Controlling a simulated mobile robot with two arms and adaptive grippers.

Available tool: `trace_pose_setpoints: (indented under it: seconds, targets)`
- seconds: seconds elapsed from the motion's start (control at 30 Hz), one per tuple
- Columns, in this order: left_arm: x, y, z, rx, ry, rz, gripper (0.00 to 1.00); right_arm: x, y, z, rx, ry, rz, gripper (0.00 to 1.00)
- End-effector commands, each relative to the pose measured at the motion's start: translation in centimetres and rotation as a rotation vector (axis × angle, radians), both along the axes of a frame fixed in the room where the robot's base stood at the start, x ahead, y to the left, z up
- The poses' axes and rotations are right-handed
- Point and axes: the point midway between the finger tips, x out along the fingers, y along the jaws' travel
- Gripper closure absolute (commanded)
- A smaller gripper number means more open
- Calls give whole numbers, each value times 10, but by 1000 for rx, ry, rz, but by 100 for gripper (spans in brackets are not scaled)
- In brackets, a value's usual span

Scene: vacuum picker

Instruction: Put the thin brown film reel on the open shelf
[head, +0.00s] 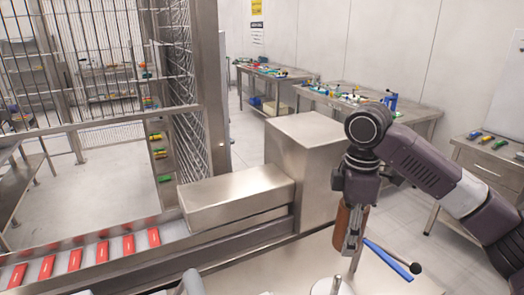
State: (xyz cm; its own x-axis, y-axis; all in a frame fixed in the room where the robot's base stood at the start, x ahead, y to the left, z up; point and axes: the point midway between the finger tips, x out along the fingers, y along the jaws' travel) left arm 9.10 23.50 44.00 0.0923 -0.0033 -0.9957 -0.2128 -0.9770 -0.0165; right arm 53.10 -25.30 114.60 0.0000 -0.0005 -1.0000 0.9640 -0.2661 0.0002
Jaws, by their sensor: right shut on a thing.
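My right gripper (350,250) hangs down from the arm at the right of the head view. It is shut on a narrow brown piece (341,222), which looks like the thin brown film reel seen nearly edge-on. The gripper body and fingers hide part of it. It is held above the pale surface (290,262) at the front. I cannot clearly make out the open shelf in this view. My left gripper is not in view.
A blue lever with a black knob (388,259) is close right of the right gripper. A steel block (307,160) stands behind it. A conveyor with several red packs (115,248) is at left, beside a wire cage (196,100). Cluttered workbenches (425,113) line the back.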

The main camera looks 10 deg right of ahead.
Motion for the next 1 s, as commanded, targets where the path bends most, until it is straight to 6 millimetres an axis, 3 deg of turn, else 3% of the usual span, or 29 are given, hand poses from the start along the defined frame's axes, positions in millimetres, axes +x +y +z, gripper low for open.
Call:
trace_pose_setpoints:
  seconds: [0.17, 1.0]
  targets:
    - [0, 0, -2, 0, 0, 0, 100, -5, 6, -7, -2, -3, -104, 84]
    - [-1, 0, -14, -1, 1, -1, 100, -52, 49, -52, -1, -8, -1000, 84]
